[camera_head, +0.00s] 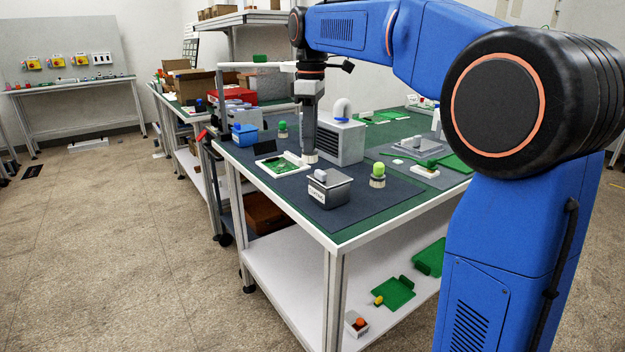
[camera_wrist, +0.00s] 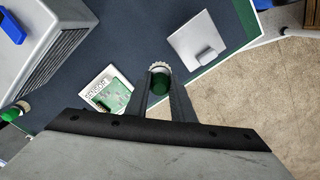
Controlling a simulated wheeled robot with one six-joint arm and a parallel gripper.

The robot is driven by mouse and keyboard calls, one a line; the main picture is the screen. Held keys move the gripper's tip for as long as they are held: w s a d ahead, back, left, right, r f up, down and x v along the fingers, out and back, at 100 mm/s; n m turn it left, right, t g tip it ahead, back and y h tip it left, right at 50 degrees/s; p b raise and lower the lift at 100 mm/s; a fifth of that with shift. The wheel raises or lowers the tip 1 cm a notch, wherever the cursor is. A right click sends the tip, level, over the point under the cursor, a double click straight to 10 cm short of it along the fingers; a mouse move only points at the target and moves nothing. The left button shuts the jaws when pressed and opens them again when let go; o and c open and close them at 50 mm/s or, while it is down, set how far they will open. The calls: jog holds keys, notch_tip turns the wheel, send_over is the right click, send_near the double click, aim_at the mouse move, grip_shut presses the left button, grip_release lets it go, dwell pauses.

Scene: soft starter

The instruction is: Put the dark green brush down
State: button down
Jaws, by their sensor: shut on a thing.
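My gripper (camera_head: 310,151) points down over the dark mat on the workbench. In the wrist view my gripper (camera_wrist: 160,92) is shut on the dark green brush (camera_wrist: 160,84), whose pale bristle ring shows at its far side. In the head view the brush (camera_head: 310,158) shows mostly as pale bristles below the fingers, and its handle is hidden. It is upright, just right of a white tray with a green circuit board (camera_head: 282,163). I cannot tell whether the bristles touch the mat.
A grey lidded box (camera_head: 330,189) stands in front, with a light green brush (camera_head: 377,176) to its right. A grey fume extractor (camera_head: 347,140) stands behind. Another green brush (camera_head: 283,130) and a blue bin (camera_head: 245,135) are at the back left. Bare mat (camera_wrist: 142,45) lies around the held brush.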

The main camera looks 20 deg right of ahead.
jog(key=shift+f, duration=3.85)
jog(key=shift+f, duration=0.15)
jog(key=c, duration=1.5)
grip_release()
notch_tip(320, 180, up, 12)
jog(key=shift+d+r, duration=0.1)
jog(key=shift+r, duration=0.05)
jog(key=shift+s, duration=0.1)
